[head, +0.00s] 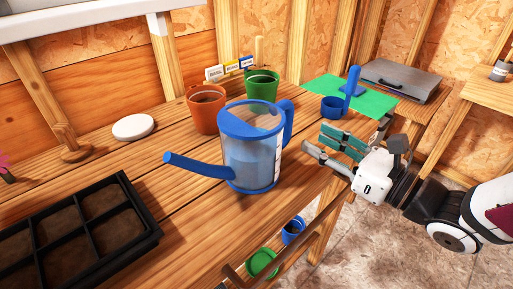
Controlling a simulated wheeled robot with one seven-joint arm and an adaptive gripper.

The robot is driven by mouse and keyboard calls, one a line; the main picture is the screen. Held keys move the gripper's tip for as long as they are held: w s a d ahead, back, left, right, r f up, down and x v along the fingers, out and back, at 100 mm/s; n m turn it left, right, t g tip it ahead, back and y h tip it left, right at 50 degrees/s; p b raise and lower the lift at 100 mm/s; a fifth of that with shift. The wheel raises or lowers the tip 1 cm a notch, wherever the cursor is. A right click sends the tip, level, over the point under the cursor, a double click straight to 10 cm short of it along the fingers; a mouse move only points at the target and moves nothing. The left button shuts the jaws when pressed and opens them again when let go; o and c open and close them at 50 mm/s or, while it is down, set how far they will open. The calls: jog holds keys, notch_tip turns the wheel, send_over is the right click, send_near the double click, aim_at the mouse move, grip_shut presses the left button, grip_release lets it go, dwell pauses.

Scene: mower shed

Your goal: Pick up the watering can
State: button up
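The watering can (251,156) stands upright on the wooden bench in the head view. It has a clear bluish body, a blue rim and base, a blue spout (198,166) pointing left and a blue handle (288,120) at its right rear. My gripper (327,147) is right of the can, close to the handle side, with its fingers pointing left toward it. A gap shows between the fingers, and they look open and empty. The gripper appears apart from the can.
An orange pot (206,110) and a green pot (262,86) stand close behind the can. A black seed tray (75,226) is at front left, a white disc (133,127) at left. A blue cup (333,107) and green mat (375,101) lie at right rear. Bare bench lies left of the can.

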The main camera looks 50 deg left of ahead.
aim_at(291, 128)
jog(key=a, duration=0.3)
jog(key=shift+s+a, duration=0.1)
jog(key=shift+s, duration=0.1)
jog(key=shift+s+a+f+b, duration=0.1)
jog(key=shift+s+a+b, duration=0.15)
jog(key=shift+a, duration=0.65)
jog(key=shift+s+a+r+b, duration=0.1)
jog(key=shift+a+b, duration=0.2)
jog(key=shift+a, duration=0.55)
jog(key=shift+s+a+f+b, duration=0.1)
jog(key=shift+s+a+b, duration=0.15)
jog(key=shift+a, duration=0.65)
grip_shut()
